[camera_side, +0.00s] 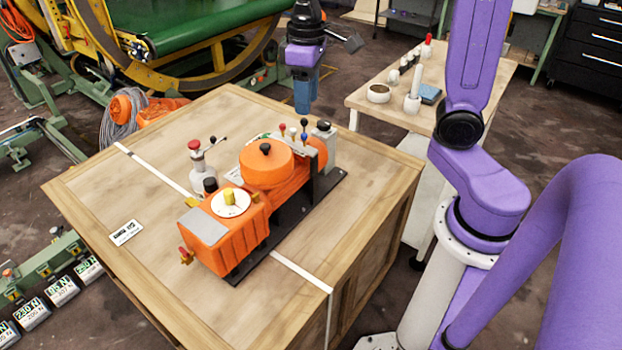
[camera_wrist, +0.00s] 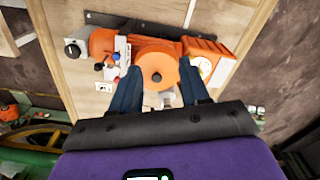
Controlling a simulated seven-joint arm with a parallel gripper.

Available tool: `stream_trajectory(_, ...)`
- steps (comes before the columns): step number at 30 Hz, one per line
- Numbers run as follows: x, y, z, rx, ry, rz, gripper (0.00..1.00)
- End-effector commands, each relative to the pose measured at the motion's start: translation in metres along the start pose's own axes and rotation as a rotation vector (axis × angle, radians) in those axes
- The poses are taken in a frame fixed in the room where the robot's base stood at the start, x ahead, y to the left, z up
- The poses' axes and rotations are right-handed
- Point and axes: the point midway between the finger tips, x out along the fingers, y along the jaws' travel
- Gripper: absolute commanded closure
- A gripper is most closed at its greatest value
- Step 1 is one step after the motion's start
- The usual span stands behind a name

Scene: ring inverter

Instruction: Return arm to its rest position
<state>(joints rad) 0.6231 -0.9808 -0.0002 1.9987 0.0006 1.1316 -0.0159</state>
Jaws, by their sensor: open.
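My gripper (camera_side: 306,92) hangs in the air above the far right part of the wooden crate in the side view, fingers pointing down. In the wrist view my gripper (camera_wrist: 162,92) shows two blue fingers spread apart with nothing held between them. The orange machine (camera_side: 268,165) stands on a black base plate on the crate top (camera_side: 120,190). Its round orange cover (camera_wrist: 158,66) appears beyond and between the fingers in the wrist view. The gripper looks clear of the machine. The dial with a yellow knob (camera_side: 230,200) is on the orange box at the near end.
Several small levers (camera_side: 304,130) stand up at the machine's far end. A red-topped valve (camera_side: 195,155) stands left of it. A side table (camera_side: 440,85) with small items is at the back right. A green and yellow machine (camera_side: 190,35) stands behind. The crate's left side is mostly clear.

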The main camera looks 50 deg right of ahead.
Motion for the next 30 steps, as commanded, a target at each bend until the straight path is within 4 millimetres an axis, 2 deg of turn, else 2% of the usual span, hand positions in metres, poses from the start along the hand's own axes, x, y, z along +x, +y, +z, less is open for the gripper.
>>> stream_trajectory(1,0.003,-0.013,0.01,-0.052,0.002,-0.001,0.54)
stream_trajectory(6,0.013,-0.049,0.046,-0.211,0.005,-0.003,0.54)
stream_trajectory(15,0.033,-0.092,0.12,-0.491,0.012,-0.009,0.54)
stream_trajectory(21,0.045,-0.104,0.164,-0.646,0.016,-0.014,0.54)
stream_trajectory(24,0.05,-0.105,0.177,-0.693,0.016,-0.015,0.54)
stream_trajectory(30,0.052,-0.107,0.186,-0.724,0.018,-0.016,0.54)
